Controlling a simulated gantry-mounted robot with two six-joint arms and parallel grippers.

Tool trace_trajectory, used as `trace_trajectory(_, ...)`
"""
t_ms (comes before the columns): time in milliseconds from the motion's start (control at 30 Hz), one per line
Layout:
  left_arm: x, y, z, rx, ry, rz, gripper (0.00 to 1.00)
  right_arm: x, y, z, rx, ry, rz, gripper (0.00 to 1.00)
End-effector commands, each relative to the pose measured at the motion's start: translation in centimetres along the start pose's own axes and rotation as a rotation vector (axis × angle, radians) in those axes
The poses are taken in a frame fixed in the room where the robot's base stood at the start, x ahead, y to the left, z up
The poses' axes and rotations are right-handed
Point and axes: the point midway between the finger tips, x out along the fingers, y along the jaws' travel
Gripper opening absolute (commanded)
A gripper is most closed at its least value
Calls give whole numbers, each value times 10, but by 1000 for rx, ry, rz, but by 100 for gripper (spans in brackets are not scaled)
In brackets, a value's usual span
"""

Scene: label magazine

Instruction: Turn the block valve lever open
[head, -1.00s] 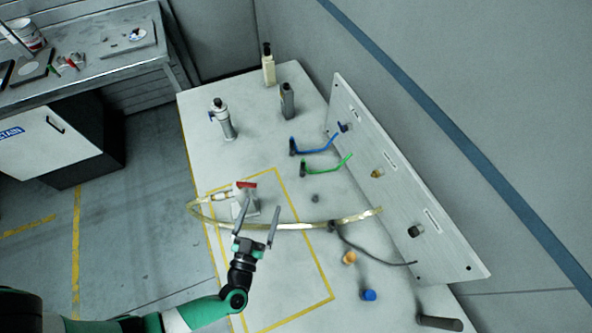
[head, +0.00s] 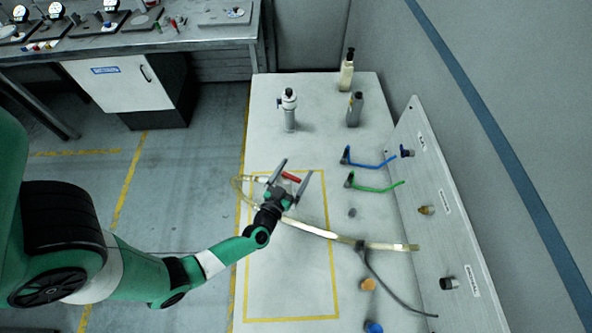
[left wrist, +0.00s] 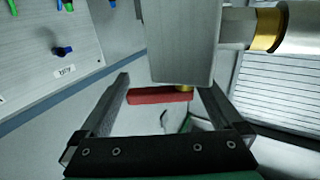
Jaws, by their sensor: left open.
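The red lever (head: 291,177) of the block valve shows between the fingers of my left gripper (head: 294,168) in the head view. My left gripper is open, its fingers spread on either side of the lever. In the left wrist view, the red lever (left wrist: 160,97) lies crosswise between the open fingers (left wrist: 165,86). The grey valve block (left wrist: 180,45) fills the top middle, with a brass fitting (left wrist: 268,30) on its right. In the head view, my gripper mostly hides the block. I cannot tell whether a finger touches the lever. My right gripper is not in view.
A clear yellowish hose (head: 315,230) runs across the table to a dark clip. A blue hose (head: 372,164) and a green hose (head: 375,188) lie near the upright panel (head: 450,235). A silver canister (head: 289,112) and bottles stand at the back.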

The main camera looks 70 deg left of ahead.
Motion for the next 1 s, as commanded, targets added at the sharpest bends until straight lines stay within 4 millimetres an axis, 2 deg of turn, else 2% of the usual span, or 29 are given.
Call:
trace_trajectory(133, 10, 0, 0, 1, 0, 0, 100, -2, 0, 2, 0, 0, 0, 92)
trace_trajectory(367, 11, 0, 0, 1, 0, 1, 100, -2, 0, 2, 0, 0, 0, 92)
trace_trajectory(800, 11, 0, 0, 1, -1, 1, 24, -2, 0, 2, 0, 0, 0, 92)
trace_trajectory(1000, 13, 1, -4, -3, 0, -34, 24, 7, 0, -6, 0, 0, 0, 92)
